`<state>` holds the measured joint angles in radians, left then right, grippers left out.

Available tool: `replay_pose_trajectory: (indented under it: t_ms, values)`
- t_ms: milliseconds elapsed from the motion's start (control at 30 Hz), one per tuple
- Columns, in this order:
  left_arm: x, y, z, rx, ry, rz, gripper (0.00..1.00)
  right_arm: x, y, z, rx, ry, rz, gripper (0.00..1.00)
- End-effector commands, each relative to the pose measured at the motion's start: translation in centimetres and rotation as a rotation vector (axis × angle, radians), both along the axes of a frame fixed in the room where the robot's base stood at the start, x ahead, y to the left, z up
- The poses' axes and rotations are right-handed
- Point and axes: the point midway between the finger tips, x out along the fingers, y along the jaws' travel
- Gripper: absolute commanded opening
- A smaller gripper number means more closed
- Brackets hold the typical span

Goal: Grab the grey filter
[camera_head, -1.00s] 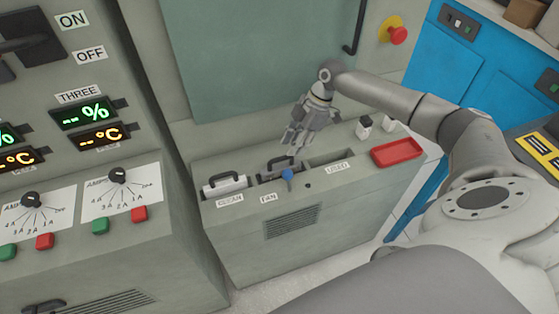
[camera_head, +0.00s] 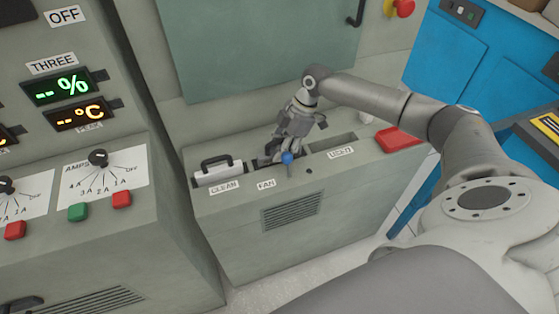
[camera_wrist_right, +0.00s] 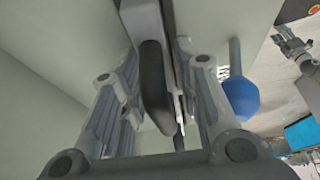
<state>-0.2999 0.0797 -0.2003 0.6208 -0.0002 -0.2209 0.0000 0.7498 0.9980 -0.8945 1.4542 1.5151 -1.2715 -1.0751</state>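The grey filter (camera_head: 262,161) sits in the middle slot, labelled FAN, of the low grey-green cabinet, mostly hidden by my gripper. Its dark handle (camera_wrist_right: 153,92) shows in the right wrist view. My right gripper (camera_head: 277,148) is over this slot, pointing down. In the right wrist view, its fingers (camera_wrist_right: 157,60) stand apart, one on each side of the handle, with a gap visible on the left side. Contact on the right side is unclear. A small grey jointed shape (camera_wrist_right: 295,46) at the upper right of that view looks like my left gripper.
A white filter with a black handle (camera_head: 218,172) sits in the CLEAN slot. The slot at the right (camera_head: 333,144) looks empty. A blue ball knob (camera_head: 287,158) stands close in front of my right gripper. A red tray (camera_head: 398,139) lies at the cabinet's right end.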

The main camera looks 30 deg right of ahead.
Motion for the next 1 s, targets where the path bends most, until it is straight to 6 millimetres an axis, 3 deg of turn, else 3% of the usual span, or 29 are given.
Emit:
replay_pose_trajectory:
  t_ms: [233, 467, 867, 1000]
  values:
    - [0.0, 0.0, 0.0, 0.000, 0.000, 0.000, 0.40, 0.0, 0.1, 0.0, 0.000, -0.001, 0.000, 0.30]
    - [0.0, 0.0, 0.0, 0.000, -0.001, 0.000, 0.40, 0.0, 0.1, 0.0, 0.000, 0.000, 0.000, 0.01]
    - [0.0, 0.0, 0.0, 0.000, -0.001, 0.001, 0.40, 0.0, 0.0, 0.1, 0.000, -0.001, 0.000, 0.00]
    - [0.0, 0.0, 0.0, 0.000, 0.000, 0.001, 0.40, 0.1, 0.0, 1.3, 0.000, -0.003, 0.000, 0.00]
